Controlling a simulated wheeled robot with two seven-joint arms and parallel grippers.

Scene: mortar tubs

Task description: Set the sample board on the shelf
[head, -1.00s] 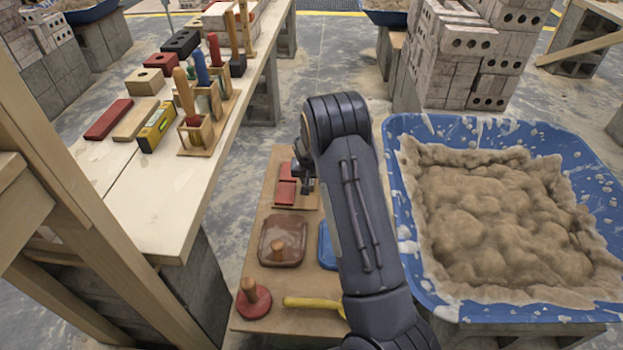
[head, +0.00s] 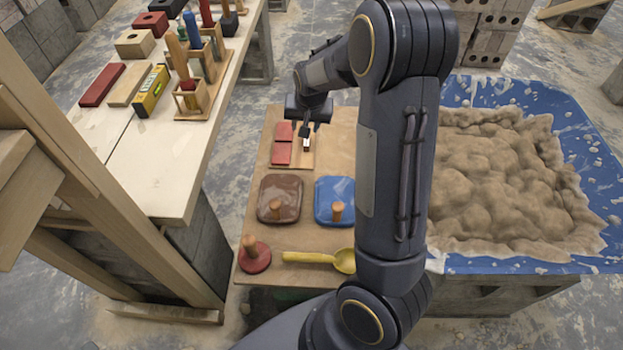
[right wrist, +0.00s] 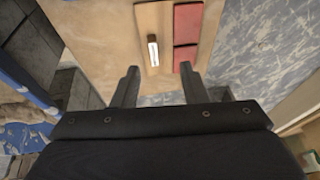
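The sample board (head: 309,158) is a small tan board with two red tiles on its left part and a dark, white-topped piece beside them. It lies flat on the low plywood top. It also shows in the right wrist view (right wrist: 153,12), ahead of the fingers. My right gripper (head: 306,116) is above the board's far end, pointing down. In the right wrist view its two fingers (right wrist: 159,84) are spread apart with nothing between them. My left gripper is not in view. I cannot tell which surface is the shelf.
A bench (head: 150,175) with bricks and tools stands left.

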